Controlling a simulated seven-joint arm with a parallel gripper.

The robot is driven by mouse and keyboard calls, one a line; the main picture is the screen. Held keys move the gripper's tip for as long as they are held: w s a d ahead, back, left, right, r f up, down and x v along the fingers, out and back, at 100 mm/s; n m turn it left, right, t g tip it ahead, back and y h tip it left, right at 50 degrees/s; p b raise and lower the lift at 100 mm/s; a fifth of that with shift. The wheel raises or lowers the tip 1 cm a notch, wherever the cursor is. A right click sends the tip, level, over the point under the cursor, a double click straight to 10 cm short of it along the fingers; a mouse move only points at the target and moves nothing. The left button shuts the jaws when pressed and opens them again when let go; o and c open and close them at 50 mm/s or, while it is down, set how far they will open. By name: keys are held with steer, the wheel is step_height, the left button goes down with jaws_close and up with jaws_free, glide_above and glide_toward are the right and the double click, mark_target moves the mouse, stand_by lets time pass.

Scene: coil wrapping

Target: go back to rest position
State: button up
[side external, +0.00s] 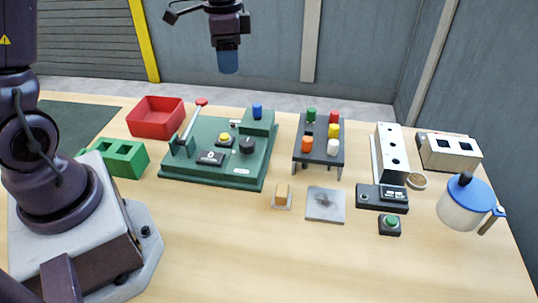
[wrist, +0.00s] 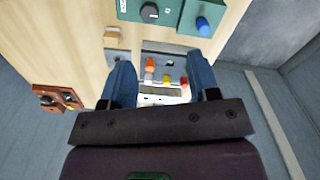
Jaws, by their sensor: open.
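My gripper (side external: 228,62) hangs high above the back of the table in the side external view, near the grey wall, with its blue fingers pointing down. In the wrist view its two blue fingers (wrist: 160,80) are spread apart with nothing held between them. Below it stands the green machine (side external: 200,178) with a red-tipped lever, a yellow button, a black knob and a blue cylinder on its raised block. To the right is a grey rack (side external: 319,158) holding several coloured cylinders. The rack also shows far below, between the fingers, in the wrist view.
A red bin (side external: 155,117) and a green block with openings (side external: 121,159) stand at the left. A metal plate (side external: 324,204), a white box (side external: 390,153), a green-button box (side external: 390,225) and a blue-lidded pot (side external: 464,203) stand towards the right. The air around my gripper is clear.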

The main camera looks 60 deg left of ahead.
steer(key=s+d+r+n+t, duration=0.2)
steer(key=s+d+r, duration=0.2)
steer(key=s, duration=0.4)
steer(key=s+d+r+n+t, duration=0.3)
steer(key=s+d+r, duration=0.2)
steer(key=s, duration=0.3)
steer(key=shift+s+d+r+t, duration=0.25)
steer(key=shift+s+r+t, duration=0.05)
steer(key=shift+s, duration=0.1)
stand_by(0.6)
